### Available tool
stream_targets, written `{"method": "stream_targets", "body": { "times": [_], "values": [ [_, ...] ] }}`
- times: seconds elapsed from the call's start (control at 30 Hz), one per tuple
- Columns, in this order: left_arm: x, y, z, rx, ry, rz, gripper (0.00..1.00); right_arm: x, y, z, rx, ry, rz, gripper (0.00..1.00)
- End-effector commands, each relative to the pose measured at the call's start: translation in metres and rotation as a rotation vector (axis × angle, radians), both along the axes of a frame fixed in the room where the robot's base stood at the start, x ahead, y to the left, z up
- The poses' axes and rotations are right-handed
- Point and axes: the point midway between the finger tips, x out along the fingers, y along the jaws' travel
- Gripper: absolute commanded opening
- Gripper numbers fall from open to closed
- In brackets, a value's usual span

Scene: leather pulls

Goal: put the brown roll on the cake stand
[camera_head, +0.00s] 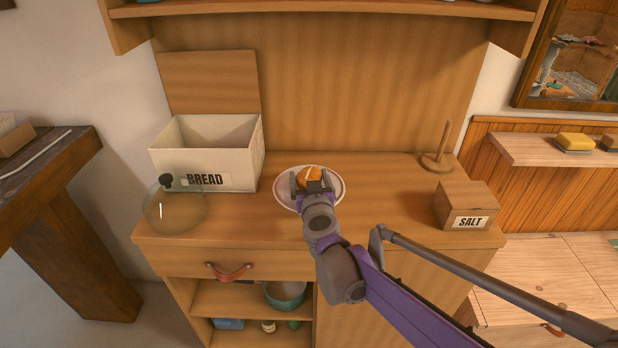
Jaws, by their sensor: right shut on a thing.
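The brown roll (309,174) is a small orange-brown round bun. My right gripper (311,184) is shut on it, with a finger on each side. The roll and gripper appear over the cake stand (281,188), a round white plate on the wooden counter. The gripper and wrist cover the front and middle of the plate. I cannot tell whether the roll touches the plate. My left gripper is not in view.
A clear glass dome (174,211) with a dark knob sits at the counter's left front, before the open bread box (207,180). A salt box (466,206) and wooden peg holder (438,160) stand right. The counter between plate and salt box is clear.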

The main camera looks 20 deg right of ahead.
Motion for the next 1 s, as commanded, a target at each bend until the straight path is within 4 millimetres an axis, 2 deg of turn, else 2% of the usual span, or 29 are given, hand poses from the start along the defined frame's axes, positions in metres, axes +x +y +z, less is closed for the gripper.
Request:
{"method": "stream_targets", "body": {
  "times": [0.1,0.13,0.2,0.53,0.67,1.0],
  "values": [
    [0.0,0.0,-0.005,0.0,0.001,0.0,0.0,0.0,0.0,-0.004,0.0,0.0,0.0,0.33],
    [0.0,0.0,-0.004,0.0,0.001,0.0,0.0,0.0,0.0,-0.004,0.001,0.0,0.0,0.91],
    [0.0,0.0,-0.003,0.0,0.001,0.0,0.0,0.0,0.0,-0.003,0.001,0.0,0.0,1.0],
    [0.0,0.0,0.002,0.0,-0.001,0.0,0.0,0.0,0.0,0.003,0.0,-0.001,0.0,1.0],
    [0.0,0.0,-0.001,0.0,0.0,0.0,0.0,-0.019,0.003,0.003,0.0,0.0,0.001,1.0],
    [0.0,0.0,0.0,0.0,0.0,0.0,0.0,-0.087,0.013,0.014,-0.001,0.0,0.003,1.0]
  ]
}}
